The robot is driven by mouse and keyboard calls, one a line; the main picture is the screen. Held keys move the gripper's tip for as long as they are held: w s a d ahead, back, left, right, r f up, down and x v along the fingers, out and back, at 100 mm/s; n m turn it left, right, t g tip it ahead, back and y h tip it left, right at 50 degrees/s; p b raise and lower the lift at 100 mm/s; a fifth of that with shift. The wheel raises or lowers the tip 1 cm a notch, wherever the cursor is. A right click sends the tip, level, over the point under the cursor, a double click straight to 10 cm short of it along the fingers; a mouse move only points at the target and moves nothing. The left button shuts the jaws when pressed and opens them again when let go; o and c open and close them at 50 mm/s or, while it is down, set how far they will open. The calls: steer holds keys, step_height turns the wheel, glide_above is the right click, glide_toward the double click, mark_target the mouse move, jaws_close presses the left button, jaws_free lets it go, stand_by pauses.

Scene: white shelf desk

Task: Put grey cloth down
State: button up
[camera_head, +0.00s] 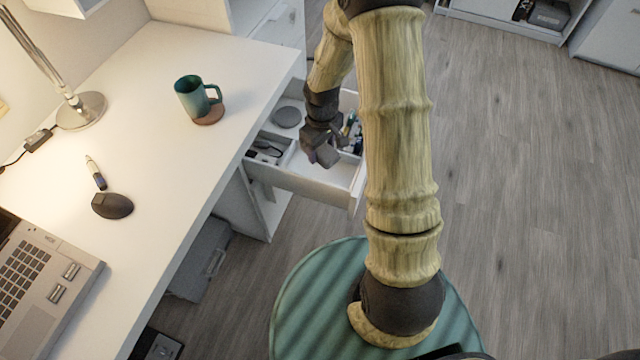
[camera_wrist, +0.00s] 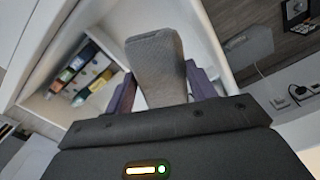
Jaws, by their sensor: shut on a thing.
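The grey cloth (camera_wrist: 157,62) is a folded, fine-textured pad held between the two fingers of my gripper (camera_wrist: 160,92) in the wrist view. My gripper is shut on it. In the head view my gripper (camera_head: 318,143) hangs over the open white drawer (camera_head: 305,186), with the grey cloth (camera_head: 327,156) at its lower end. The cloth appears over the drawer's front middle compartment. I cannot tell whether it touches the drawer floor. The wrist view shows white compartment walls behind the cloth.
The drawer has a grey round object (camera_head: 286,117) at the back, dark items (camera_head: 265,150) at left and colourful items (camera_head: 351,128) at right. The white desk (camera_head: 175,150) beside it holds a teal mug (camera_head: 192,97), computer mouse (camera_head: 112,206), lamp and laptop (camera_head: 40,285).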

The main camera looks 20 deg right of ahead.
steer(key=shift+f, duration=0.1)
stand_by(0.3)
steer(key=b, duration=0.2)
glide_above(322, 177)
steer(key=shift+w+f, duration=0.1)
steer(key=shift+f, duration=3.05)
steer(key=shift+f, duration=1.9)
steer(key=shift+f, duration=0.1)
steer(key=o, duration=1)
steer(key=shift+c, duration=0.2)
